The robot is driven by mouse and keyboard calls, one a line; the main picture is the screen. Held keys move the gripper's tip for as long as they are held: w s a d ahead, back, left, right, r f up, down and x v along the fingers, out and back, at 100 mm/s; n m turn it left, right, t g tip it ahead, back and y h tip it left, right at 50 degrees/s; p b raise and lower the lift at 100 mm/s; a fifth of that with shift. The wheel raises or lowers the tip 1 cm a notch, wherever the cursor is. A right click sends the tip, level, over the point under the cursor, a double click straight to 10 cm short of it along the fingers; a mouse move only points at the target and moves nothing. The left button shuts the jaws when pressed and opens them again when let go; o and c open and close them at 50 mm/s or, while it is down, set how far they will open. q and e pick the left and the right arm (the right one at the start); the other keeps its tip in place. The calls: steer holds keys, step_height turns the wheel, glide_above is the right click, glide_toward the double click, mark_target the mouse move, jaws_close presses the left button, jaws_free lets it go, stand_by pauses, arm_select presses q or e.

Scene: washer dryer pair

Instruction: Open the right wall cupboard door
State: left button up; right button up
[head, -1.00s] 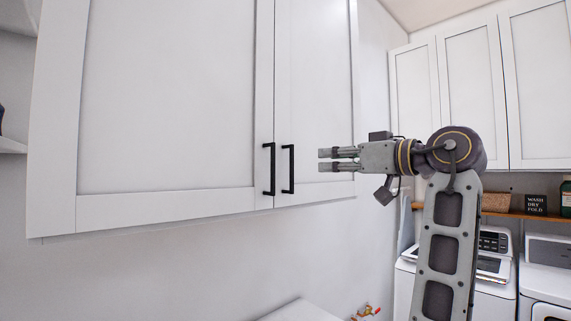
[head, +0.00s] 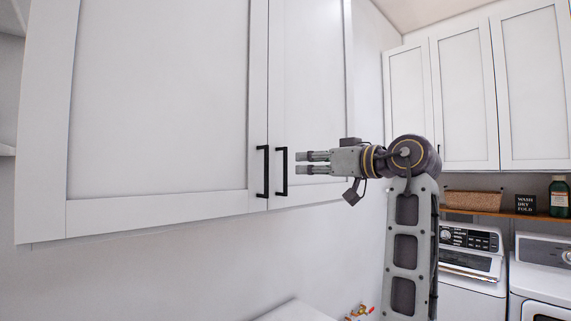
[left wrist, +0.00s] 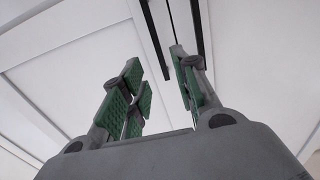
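The wall cupboard has a wide left door (head: 155,100) and a narrower-looking right door (head: 310,90), both shut. Each door has a black vertical bar handle near the middle seam: the left handle (head: 264,172) and the right handle (head: 282,172). My left gripper (head: 299,162) is open and empty, pointing left just to the right of the right handle, with a small gap in the picture. In the left wrist view its green-padded fingers (left wrist: 157,75) are spread, with two dark handle bars (left wrist: 155,38) beyond them. Contact with a handle cannot be told. My right gripper is not in view.
More wall cupboards (head: 462,95) hang at the right. Below them are a wooden shelf (head: 485,209) with a basket, sign and green bottle, and a washer and dryer (head: 470,265). A white surface (head: 295,311) shows at the bottom. Open space lies below the cupboard.

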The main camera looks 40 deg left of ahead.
mark_target(285, 164)
arm_select(q)
steer(key=a, duration=0.3)
steer(key=a+p, duration=0.1)
steer(key=a, duration=0.4)
steer(key=shift+w+a, duration=0.4)
jaws_close()
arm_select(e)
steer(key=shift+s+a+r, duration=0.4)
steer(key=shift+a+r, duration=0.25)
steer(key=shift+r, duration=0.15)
